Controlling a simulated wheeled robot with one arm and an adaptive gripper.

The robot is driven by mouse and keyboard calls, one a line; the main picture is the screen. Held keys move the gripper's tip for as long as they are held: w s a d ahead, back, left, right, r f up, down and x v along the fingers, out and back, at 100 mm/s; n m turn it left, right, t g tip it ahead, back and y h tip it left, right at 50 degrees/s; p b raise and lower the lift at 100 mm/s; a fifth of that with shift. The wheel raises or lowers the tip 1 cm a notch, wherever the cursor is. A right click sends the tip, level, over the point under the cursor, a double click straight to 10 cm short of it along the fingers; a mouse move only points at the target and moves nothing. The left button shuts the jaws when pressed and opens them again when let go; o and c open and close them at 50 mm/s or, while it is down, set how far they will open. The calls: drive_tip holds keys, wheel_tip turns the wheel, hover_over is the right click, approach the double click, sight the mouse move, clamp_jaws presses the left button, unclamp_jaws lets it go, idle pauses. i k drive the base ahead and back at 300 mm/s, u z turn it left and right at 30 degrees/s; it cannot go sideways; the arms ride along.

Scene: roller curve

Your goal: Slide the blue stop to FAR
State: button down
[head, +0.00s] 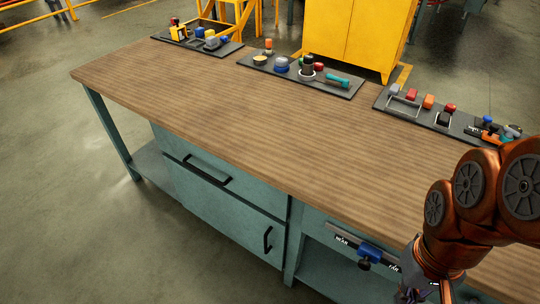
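The blue stop (369,251) sits on a dark rail (351,241) along the front edge of the bench, at the lower right of the head view. A knob hangs below it. The rail reads NEAR to the left of the stop and FAR to its right. The stop is between the two labels, apart from the NEAR end. My gripper (412,294) is at the bottom edge, to the right of the stop and apart from it in the picture. It is partly cut off and partly behind my copper arm, so its fingers cannot be made out.
The wooden bench top (220,110) is mostly clear. Dark panels with small fittings, such as this one (345,92), line its back edge. A drawer handle (207,173) and a door handle (267,240) stick out from the front. A yellow cabinet (350,35) stands behind.

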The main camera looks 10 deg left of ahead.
sight(372, 254)
drive_tip(key=z, duration=1.55)
drive_tip(key=k, duration=1.15)
drive_tip(key=u, duration=1.55)
